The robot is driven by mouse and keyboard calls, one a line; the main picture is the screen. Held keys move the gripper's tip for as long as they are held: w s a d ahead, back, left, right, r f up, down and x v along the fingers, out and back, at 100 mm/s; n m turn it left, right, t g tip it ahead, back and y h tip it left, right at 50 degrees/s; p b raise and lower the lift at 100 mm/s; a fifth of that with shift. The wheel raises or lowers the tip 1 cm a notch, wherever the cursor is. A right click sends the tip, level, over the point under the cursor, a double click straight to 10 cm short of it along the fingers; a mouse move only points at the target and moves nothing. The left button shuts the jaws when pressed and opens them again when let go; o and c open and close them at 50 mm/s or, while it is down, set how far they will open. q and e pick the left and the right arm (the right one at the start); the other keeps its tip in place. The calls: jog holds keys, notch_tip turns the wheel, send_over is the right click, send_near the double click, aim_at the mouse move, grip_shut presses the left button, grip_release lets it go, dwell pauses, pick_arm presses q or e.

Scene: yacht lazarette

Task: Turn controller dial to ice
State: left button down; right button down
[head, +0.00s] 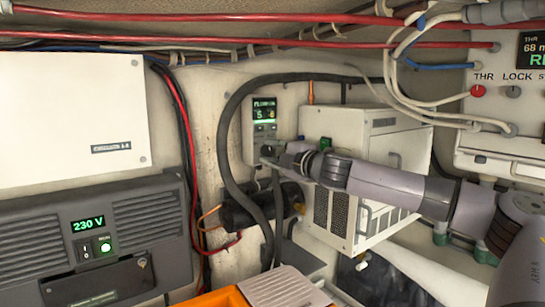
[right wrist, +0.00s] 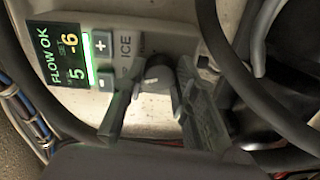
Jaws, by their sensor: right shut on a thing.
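The controller (head: 264,110) is a pale box on the back wall with a lit green display. In the right wrist view its screen (right wrist: 65,57) reads FLOW OK, with 5 and -6, beside plus and minus buttons. The word ICE is printed next to the dial. The dial (right wrist: 158,74) is a small grey knob, partly hidden by the fingers. My right gripper (head: 268,161) reaches in from the right to the controller's lower part; its fingers (right wrist: 160,92) are shut on the dial. The dial's pointer setting cannot be made out. My left gripper is out of view.
A thick black hose (head: 228,140) loops close around the controller. A white vented unit (head: 382,137) stands right of it, beneath my right arm. A grey 230 V unit (head: 95,240) is at lower left, and an orange container (head: 215,298) is at the bottom.

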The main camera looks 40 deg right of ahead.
jog(key=m, duration=0.2)
jog(key=m+b, duration=0.1)
jog(key=m, duration=0.1)
jog(key=shift+f+m, duration=0.2)
jog(key=shift+m, duration=0.1)
jog(key=shift+m+b, duration=0.55)
jog(key=shift+m, duration=1.05)
jog(key=shift+r+m, duration=0.1)
jog(key=shift+m, duration=0.2)
jog(key=c, duration=1.3)
grip_release()
jog(key=shift+r, duration=0.1)
